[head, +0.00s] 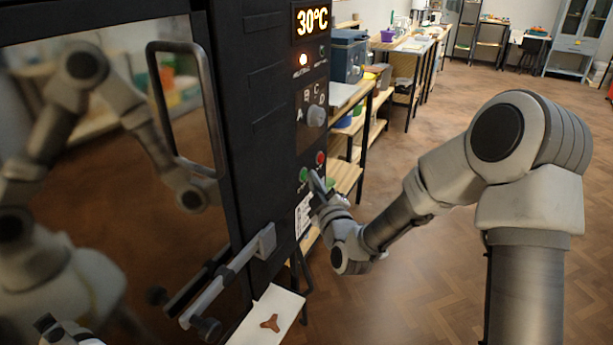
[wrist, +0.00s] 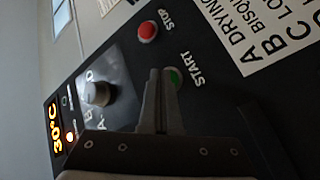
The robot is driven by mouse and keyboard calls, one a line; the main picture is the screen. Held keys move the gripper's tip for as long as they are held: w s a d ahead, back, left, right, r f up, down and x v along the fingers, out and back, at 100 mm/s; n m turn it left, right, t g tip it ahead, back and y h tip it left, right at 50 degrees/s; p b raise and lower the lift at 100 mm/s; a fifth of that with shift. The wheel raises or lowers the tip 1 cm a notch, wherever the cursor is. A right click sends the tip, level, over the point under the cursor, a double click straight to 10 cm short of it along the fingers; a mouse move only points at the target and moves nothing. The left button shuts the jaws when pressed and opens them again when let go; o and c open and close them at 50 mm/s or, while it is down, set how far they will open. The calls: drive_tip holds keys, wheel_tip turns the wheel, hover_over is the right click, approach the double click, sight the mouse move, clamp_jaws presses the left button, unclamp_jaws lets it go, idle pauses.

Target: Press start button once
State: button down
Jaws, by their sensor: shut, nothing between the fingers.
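The green start button (head: 303,174) sits on the black control panel of the kiln, below the dial. In the wrist view the green button (wrist: 174,78) shows beside the word START, partly hidden behind my fingertips. My gripper (head: 314,178) is shut and empty, with its fingertips close to the green button. In the wrist view the shut fingers (wrist: 160,75) overlap the button's left side; I cannot tell whether they touch it. The red stop button (head: 320,157) is just up and right of the green one, and it also shows in the wrist view (wrist: 148,30).
The panel has a dial (head: 316,116), a lit indicator (head: 303,60) and a display reading 30°C (head: 312,20). The kiln's handle (head: 185,105) and a lower bar (head: 225,275) stick out at left. A shelf (head: 345,178) stands behind. Floor at right is clear.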

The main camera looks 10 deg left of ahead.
drive_tip(key=shift+s+d+b, duration=0.3)
drive_tip(key=shift+d, duration=0.4)
drive_tip(key=shift+d, duration=0.1)
drive_tip(key=d, duration=0.1)
drive_tip(key=s+d+b, duration=0.1)
drive_tip(key=d, duration=0.2)
drive_tip(key=shift+s+d, duration=0.3)
drive_tip(key=shift+s, duration=0.05)
idle(0.4)
